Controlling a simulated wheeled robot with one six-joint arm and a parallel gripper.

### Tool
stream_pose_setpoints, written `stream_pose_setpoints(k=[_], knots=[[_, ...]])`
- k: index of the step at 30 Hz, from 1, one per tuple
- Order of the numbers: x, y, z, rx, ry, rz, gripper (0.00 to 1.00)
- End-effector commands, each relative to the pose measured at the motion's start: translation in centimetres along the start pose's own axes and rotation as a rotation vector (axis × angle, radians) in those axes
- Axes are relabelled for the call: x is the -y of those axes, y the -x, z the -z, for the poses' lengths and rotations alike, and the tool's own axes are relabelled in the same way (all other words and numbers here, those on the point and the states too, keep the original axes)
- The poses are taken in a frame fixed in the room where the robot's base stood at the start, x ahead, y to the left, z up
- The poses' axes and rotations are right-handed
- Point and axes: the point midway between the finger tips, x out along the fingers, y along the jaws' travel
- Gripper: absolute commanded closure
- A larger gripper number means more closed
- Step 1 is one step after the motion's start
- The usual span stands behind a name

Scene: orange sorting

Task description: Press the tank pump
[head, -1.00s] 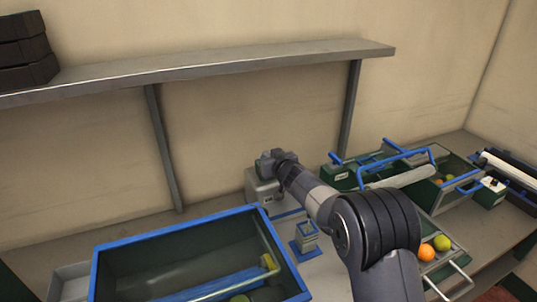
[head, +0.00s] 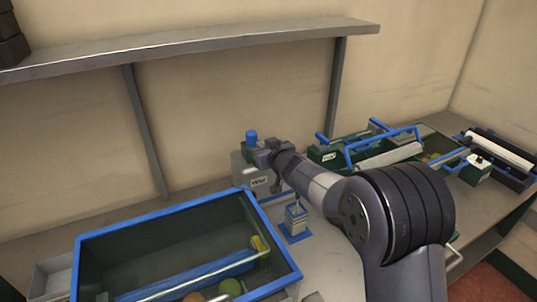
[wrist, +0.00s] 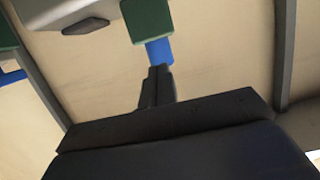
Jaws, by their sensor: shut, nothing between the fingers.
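The tank pump (head: 243,170) appears to be a pale grey box with a label on its front, standing against the wall behind the blue-rimmed tank (head: 150,225). A blue cap (head: 251,136) stands upright on top. My gripper (head: 268,157) is just right of and below the cap, in front of the box's upper right part, which it partly hides. In the wrist view my gripper (wrist: 159,70) is shut and empty. Its fingertips line up with a blue part (wrist: 160,52) joined to a green block (wrist: 147,18). I cannot tell whether they touch.
A small blue-and-grey stand (head: 296,220) is below my forearm. A green crate with blue bars (head: 385,142) and a roller unit (head: 495,155) stand at right. A grey shelf (head: 190,47) runs above. Round fruits lie in the tank.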

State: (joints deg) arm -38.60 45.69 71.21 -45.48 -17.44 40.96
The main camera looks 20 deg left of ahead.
Motion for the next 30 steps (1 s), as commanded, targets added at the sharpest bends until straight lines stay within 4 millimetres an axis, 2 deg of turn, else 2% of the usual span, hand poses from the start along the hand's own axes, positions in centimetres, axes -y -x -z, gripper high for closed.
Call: stream_pose_setpoints(k=[6,12,30], knots=[[-0.1,3.1,0.1,-0.004,0.000,0.000,1.00],[0.0,4.5,0.2,-0.005,0.000,0.000,1.00],[0.0,4.7,0.2,-0.005,0.000,0.001,1.00]])
